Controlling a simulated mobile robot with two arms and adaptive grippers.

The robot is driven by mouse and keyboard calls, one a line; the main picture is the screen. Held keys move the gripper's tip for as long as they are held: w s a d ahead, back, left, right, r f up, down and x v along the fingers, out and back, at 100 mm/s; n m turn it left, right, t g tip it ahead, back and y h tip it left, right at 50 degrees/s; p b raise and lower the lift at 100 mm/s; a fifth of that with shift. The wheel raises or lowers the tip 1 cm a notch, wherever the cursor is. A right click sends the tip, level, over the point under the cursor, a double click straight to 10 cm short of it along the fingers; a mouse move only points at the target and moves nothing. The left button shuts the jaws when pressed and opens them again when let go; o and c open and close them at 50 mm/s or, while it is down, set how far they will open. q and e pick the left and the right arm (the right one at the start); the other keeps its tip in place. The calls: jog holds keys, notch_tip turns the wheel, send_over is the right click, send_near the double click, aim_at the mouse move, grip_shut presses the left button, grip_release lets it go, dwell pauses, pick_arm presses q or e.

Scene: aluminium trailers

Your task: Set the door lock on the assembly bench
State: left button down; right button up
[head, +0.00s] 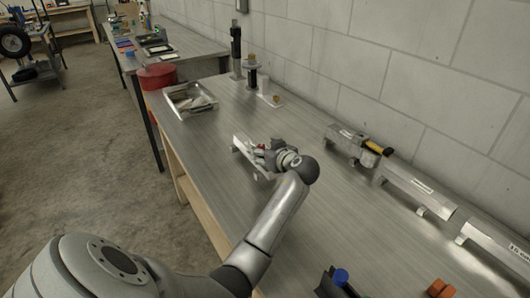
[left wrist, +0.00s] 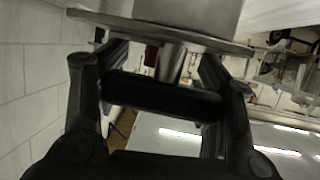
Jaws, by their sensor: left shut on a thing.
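The assembly bench (head: 215,150) has a long grey metal top running along a block wall. My left gripper (head: 268,158) is low over the middle of the bench, beside a pale metal bar-like piece (head: 238,148) with a bit of red near it. In the left wrist view my left gripper (left wrist: 160,90) is shut on a grey metal part (left wrist: 172,62) with a short stub below a wide flange. I cannot tell for sure whether this part is the door lock. The gripper and wrist hide part of it in the head view. My right gripper is not in view.
Black posts (head: 236,50) stand near the wall. Metal bracket rails (head: 415,188) line the right side, one with a yellow-handled tool (head: 378,148). Orange blocks (head: 437,288) lie in front.

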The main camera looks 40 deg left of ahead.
pick_arm(q)
jog(key=shift+a+f, duration=0.1)
jog(key=shift+f, duration=0.5)
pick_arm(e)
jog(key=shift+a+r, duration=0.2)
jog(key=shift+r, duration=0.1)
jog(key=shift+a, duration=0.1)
pick_arm(q)
jog(key=shift+f, duration=0.2)
jog(key=shift+c, duration=1.9)
grip_release()
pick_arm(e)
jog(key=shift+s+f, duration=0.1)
